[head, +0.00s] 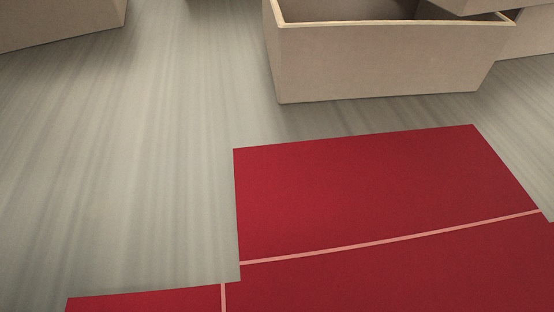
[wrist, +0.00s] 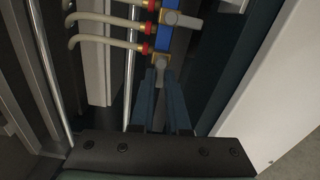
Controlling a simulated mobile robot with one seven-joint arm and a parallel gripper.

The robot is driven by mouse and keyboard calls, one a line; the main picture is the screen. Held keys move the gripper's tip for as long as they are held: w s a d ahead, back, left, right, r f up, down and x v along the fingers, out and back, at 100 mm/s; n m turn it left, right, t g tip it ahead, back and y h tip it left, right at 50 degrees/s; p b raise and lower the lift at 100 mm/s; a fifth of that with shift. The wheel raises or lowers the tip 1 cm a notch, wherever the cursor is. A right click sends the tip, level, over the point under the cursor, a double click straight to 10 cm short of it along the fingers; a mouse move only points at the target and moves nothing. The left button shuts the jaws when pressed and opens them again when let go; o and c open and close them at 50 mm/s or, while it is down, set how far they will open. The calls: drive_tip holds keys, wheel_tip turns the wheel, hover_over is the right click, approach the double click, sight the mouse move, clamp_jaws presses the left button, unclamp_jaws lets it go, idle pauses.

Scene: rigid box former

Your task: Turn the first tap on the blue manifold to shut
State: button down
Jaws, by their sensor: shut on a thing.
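The blue manifold (wrist: 164,38) runs up the upper middle of the wrist view, with brass and red fittings and pale hoses on its left side. A grey tap handle (wrist: 182,19) points sideways to the right from a brass body. Below it, the lowest tap in view (wrist: 160,64) has its grey handle pointing down the picture, along the manifold. My gripper (wrist: 159,82) has its two dark blue fingers on either side of this lower handle, shut on it. The handle's far end is partly hidden between the fingers. The head view shows neither the manifold nor my gripper.
In the wrist view, pale hoses (wrist: 105,42) and metal rods stand left of the manifold, and a white panel (wrist: 275,75) slants along the right. The head view shows open tan boxes (head: 390,65) and a red floor area (head: 370,195), with bare grey floor on the left.

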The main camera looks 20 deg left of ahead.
drive_tip(key=shift+w+r+m, duration=0.15)
drive_tip(key=shift+r+m, duration=0.15)
drive_tip(key=shift+m, duration=0.4)
drive_tip(key=c, duration=0.9)
unclamp_jaws()
drive_tip(key=shift+f, duration=0.1)
drive_tip(key=p+v, duration=0.8)
drive_tip(key=v, duration=0.5)
